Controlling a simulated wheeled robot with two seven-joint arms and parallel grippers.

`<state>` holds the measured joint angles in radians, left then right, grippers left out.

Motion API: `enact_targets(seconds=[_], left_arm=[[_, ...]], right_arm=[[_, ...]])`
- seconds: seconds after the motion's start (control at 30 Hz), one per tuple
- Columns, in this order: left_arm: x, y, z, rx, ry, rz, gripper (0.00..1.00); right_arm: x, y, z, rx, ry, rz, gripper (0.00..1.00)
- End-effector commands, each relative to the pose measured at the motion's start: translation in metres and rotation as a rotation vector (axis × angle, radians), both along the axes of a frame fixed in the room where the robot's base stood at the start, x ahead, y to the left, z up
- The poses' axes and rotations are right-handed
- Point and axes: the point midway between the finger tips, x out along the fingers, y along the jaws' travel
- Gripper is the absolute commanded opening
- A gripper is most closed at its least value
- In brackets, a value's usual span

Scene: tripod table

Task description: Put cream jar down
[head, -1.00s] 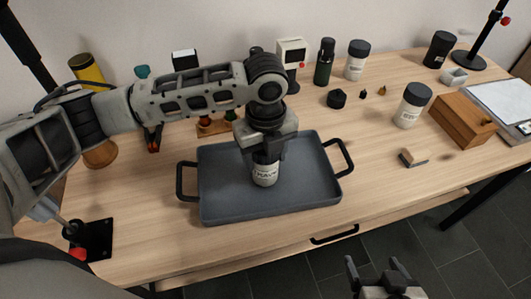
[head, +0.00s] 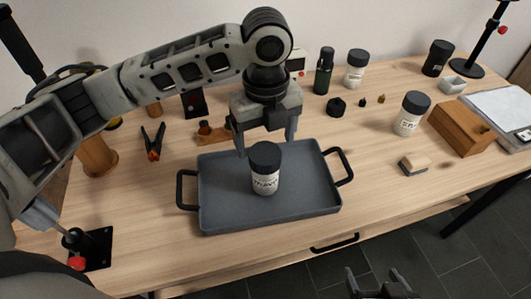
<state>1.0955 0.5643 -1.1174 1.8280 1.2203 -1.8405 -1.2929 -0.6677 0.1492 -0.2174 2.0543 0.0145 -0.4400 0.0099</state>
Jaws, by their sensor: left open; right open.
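My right gripper (head: 378,280) is at the bottom edge of the picture, open and empty, in front of the table and away from the tray. The tray has black handles at its left and right ends and lies on the wooden table (head: 385,205).
Similar white jars stand at the right (head: 411,114) and back (head: 355,69), with a dark bottle (head: 324,71) beside the back one. A wooden box (head: 462,124) and a small brush-like block (head: 413,166) lie at the right. A clamp (head: 153,142) lies left of the tray.

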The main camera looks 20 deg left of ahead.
Motion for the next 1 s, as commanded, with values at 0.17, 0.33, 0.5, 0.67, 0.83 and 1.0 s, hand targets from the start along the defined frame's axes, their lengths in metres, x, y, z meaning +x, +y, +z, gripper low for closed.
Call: enact_targets(seconds=[0.17,0.33,0.5,0.67,0.83,1.0], left_arm=[[0.0,-0.001,0.028,-0.001,-0.002,0.0,0.79],[0.0,0.0,0.038,0.0,0.0,0.0,0.79],[0.0,0.0,0.038,0.001,0.001,0.0,0.79],[0.0,0.0,0.038,0.001,0.001,0.0,0.79],[-0.002,-0.002,0.039,-0.008,0.006,0.0,0.79],[-0.034,-0.042,0.049,-0.179,0.129,0.007,0.79]], right_arm=[[0.004,0.001,0.003,0.004,-0.009,-0.003,0.79],[0.006,0.001,0.004,0.005,-0.013,-0.004,0.79],[0.005,0.001,0.002,0.003,-0.009,-0.005,0.79],[0.004,0.0,0.001,0.002,-0.008,-0.004,0.79],[-0.001,-0.002,-0.001,-0.006,0.003,0.003,0.79],[0.0,-0.001,0.015,-0.005,0.001,0.001,0.79]])
